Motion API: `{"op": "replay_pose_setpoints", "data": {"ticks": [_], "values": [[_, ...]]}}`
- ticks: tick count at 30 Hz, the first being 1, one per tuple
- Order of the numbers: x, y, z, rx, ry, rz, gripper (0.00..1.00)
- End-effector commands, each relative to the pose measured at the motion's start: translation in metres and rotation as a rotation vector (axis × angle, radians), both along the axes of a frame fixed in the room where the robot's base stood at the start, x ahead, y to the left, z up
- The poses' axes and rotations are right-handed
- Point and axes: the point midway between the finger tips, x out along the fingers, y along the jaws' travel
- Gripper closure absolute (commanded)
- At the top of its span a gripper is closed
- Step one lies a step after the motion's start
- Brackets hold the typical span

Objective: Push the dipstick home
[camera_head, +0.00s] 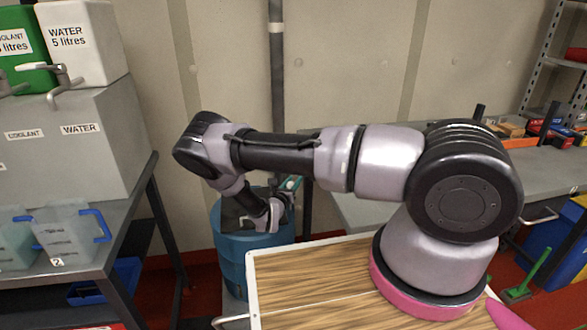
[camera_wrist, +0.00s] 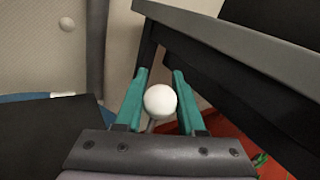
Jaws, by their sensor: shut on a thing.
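My gripper (camera_wrist: 160,75) has two teal fingers, shut on the dipstick's round white knob (camera_wrist: 160,101) in the wrist view. A short piece of thin stem shows below the knob; the rest is hidden behind my gripper's body. In the head view my arm reaches left and down, and my gripper (camera_head: 288,187) is over the right side of the top of a blue drum (camera_head: 245,262). The knob is a small pale spot there. My wrist covers much of the drum's top, and I cannot see how deep the dipstick sits.
A grey pipe (camera_head: 277,80) runs up the wall behind the drum. A metal bench (camera_head: 128,215) with jugs and tanks stands left. A workbench (camera_head: 375,212) stands right. A wooden top (camera_head: 320,285) is in front. A dark table-like frame (camera_wrist: 235,50) is close at right in the wrist view.

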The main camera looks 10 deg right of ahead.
Motion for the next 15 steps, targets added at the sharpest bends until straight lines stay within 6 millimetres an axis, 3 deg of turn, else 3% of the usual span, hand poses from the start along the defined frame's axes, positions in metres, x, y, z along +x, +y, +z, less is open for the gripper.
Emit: {"op": "replay_pose_setpoints", "data": {"ticks": [5, 14, 15], "values": [[0.0, 0.001, -0.02, 0.001, 0.001, 0.003, 1.0], [0.0, 0.001, -0.021, 0.002, 0.001, 0.002, 1.0], [0.0, 0.001, -0.021, 0.002, 0.001, 0.002, 0.54]]}}
